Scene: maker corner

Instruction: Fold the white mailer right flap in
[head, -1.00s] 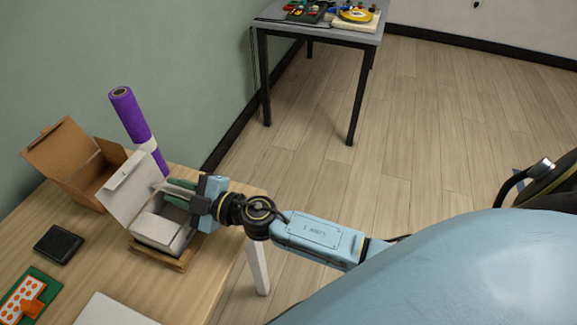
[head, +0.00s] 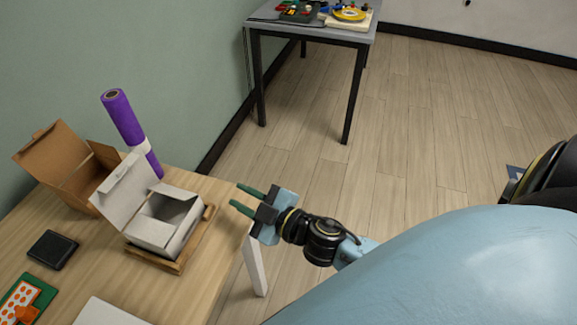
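The white mailer (head: 153,235) sits on a wooden stand (head: 176,267) on the table, with its lid (head: 124,190) raised at the back left. Its inside shows through the open top. A white flap seems to lie inward along its right side, but I cannot tell its exact angle. My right gripper (head: 243,199) is to the right of the mailer, past the table's edge. Its two green fingers are apart, with nothing between them, and do not touch the mailer. My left gripper is not in view.
A brown cardboard box (head: 62,160) stands open behind the mailer, beside a purple roll (head: 126,122). A black pad (head: 53,249) and a green board with an orange-dotted card (head: 22,300) lie at the left. A grey table (head: 270,15) stands farther back.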

